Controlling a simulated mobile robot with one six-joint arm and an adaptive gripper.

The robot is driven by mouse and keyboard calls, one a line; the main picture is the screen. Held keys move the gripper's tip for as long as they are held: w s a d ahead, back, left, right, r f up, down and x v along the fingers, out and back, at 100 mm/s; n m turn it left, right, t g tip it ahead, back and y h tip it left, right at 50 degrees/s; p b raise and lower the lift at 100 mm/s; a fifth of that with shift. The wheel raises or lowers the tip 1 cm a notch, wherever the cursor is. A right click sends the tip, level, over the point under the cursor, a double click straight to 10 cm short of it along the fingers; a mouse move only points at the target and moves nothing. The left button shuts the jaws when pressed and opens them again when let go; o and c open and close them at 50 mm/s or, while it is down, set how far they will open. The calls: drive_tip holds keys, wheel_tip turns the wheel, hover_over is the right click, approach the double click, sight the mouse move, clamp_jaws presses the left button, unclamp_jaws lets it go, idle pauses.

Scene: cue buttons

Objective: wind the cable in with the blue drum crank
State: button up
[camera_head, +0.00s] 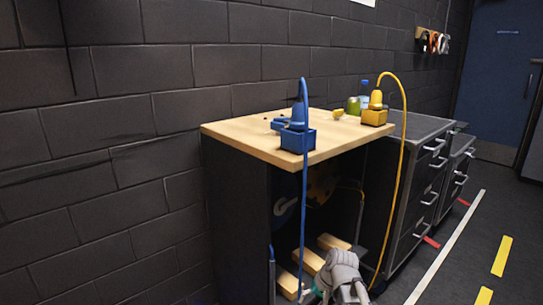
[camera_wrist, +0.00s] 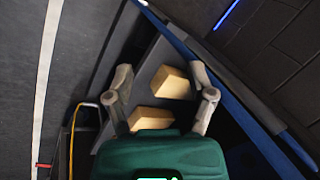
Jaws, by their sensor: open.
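A blue cable (camera_head: 304,190) rises from a blue housing (camera_head: 294,133) on the wooden worktop, loops over and hangs down the front. A dim blue round part (camera_head: 284,210), perhaps the blue drum, sits in shadow under the worktop; its crank cannot be made out. A yellow part (camera_head: 322,188) is beside it. My gripper (camera_head: 345,283) is low in front of the cabinet opening, near the wooden blocks. In the wrist view my gripper (camera_wrist: 161,70) has its fingers spread, with nothing held between them.
Wooden blocks (camera_head: 328,241) lie on the low shelf; one shows beyond my fingers in the wrist view (camera_wrist: 172,82). A yellow cable (camera_head: 400,160) hangs from a yellow housing (camera_head: 374,116). A drawer cabinet (camera_head: 425,180) stands at right. Open floor is at right.

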drive_tip(key=s+d+r+n+g+h+p, duration=0.1)
drive_tip(key=s+d+r+n+h+p, duration=0.15)
drive_tip(key=s+d+h, duration=0.35)
wheel_tip(320, 180, up, 36)
drive_tip(key=s+a+y+p, duration=0.1)
drive_tip(key=p, duration=3.6)
drive_tip(key=shift+s+a+y, duration=0.15)
drive_tip(key=shift+s+y, duration=0.05)
drive_tip(key=shift+y, duration=0.2)
drive_tip(key=shift+m, duration=0.25)
drive_tip(key=w+f+n+t+y+b, duration=0.15)
drive_tip(key=w+f+y+b, duration=0.55)
drive_tip(key=w+f+b, duration=0.75)
drive_tip(key=w+d+f+t+y+b, duration=0.2)
drive_tip(key=w+d+t+y+b, duration=0.4)
drive_tip(key=w+d+b, duration=0.3)
drive_tip(key=w+b, duration=0.4)
drive_tip(key=b, duration=0.3)
drive_tip(key=shift+w+f+b, duration=0.25)
drive_tip(key=shift+w+b, duration=0.05)
drive_tip(key=shift+w, duration=0.05)
